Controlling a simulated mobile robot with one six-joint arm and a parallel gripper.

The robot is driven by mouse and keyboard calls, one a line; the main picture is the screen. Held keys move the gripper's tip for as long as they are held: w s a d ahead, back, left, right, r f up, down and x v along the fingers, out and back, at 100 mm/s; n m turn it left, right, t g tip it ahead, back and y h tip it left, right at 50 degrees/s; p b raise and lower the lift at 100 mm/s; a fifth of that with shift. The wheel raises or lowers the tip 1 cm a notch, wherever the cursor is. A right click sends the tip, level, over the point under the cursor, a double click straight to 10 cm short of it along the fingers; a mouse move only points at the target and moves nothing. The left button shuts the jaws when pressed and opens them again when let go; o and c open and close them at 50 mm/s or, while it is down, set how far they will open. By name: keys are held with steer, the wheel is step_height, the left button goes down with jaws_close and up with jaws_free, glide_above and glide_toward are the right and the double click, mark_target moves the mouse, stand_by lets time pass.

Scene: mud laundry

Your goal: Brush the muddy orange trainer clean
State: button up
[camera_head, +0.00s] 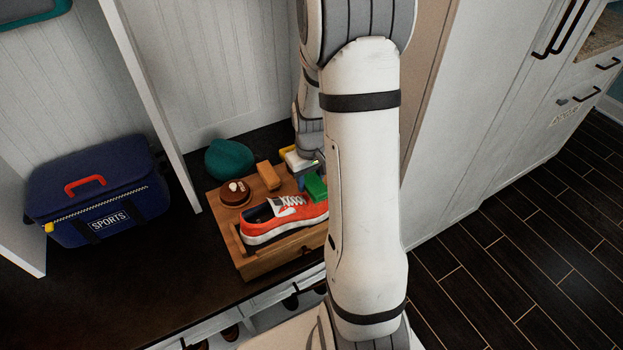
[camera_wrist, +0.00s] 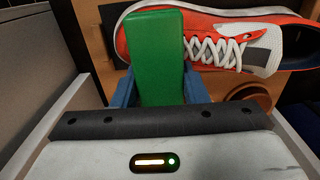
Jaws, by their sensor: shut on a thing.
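The orange trainer (camera_head: 290,222), with white laces and a white sole, lies on its sole in a shallow wooden tray (camera_head: 256,264). It also shows across the top of the wrist view (camera_wrist: 270,42), where a dark patch marks its left end. My gripper (camera_wrist: 160,88) is shut on a green block-shaped thing, likely the brush (camera_wrist: 157,50), between its blue fingers. The green thing (camera_head: 316,187) is just behind the trainer's laces in the head view. It overlaps the trainer in the wrist view; I cannot tell whether they touch. Its underside is hidden.
A round brown tin (camera_head: 234,197) and a tan block (camera_head: 268,176) sit by the trainer. A teal rounded thing (camera_head: 229,158) stands behind the tray. A navy sports bag (camera_head: 100,190) is at the left. Dark bench is clear between bag and tray. A white partition (camera_head: 150,100) rises behind.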

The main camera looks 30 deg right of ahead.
mark_target(316, 187)
steer(key=shift+f, duration=0.15)
steer(key=shift+s+r, duration=0.2)
steer(key=shift+s, duration=1.65)
steer(key=shift+f, duration=0.15)
steer(key=shift+w, duration=0.2)
steer(key=shift+w+a, duration=0.2)
steer(key=shift+w, duration=1.45)
